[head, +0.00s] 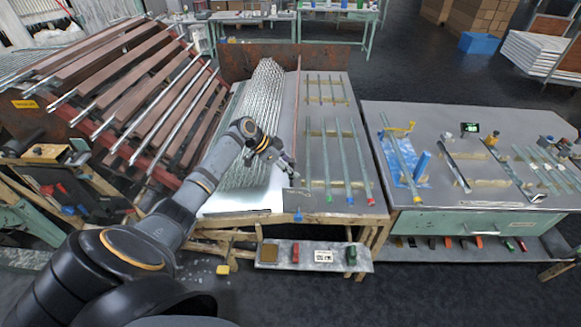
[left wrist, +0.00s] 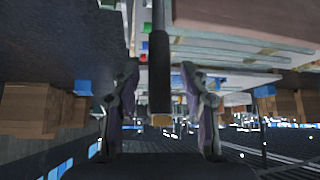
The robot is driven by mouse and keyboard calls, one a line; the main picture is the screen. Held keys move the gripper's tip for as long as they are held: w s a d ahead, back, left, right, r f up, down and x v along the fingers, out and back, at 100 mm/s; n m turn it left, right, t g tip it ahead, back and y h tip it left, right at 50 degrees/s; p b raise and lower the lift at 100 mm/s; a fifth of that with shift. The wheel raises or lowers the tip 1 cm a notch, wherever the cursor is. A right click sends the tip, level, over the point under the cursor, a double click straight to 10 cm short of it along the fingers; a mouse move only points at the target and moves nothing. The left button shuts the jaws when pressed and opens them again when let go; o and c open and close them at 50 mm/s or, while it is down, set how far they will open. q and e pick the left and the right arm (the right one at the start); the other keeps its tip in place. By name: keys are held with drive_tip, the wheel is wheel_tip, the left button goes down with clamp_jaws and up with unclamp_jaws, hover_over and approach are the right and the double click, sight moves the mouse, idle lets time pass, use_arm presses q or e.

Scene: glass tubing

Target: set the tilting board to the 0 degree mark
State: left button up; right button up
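The grey board (head: 340,208) that bears several glass tubes is at the middle of the head view, its surface looking nearly flat on a wooden frame. A bundle of clear tubes (head: 250,125) lies to its left. My left gripper (head: 289,170) is over the front left part of this board. In the left wrist view my left gripper (left wrist: 160,66) is open, and a dark rod with a tan end (left wrist: 159,85) shows between its two fingers, with gaps on both sides. The degree marks cannot be read. My right gripper is not in view.
A slanted rack with brown slats (head: 130,90) stands at the left. A grey worktable (head: 455,203) with tubes, tools and a green-lit display (head: 469,128) is at the right. A low shelf (head: 275,262) with red and green items is in front. Dark floor lies behind.

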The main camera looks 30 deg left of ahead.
use_arm(q)
drive_tip(key=v, duration=1.2)
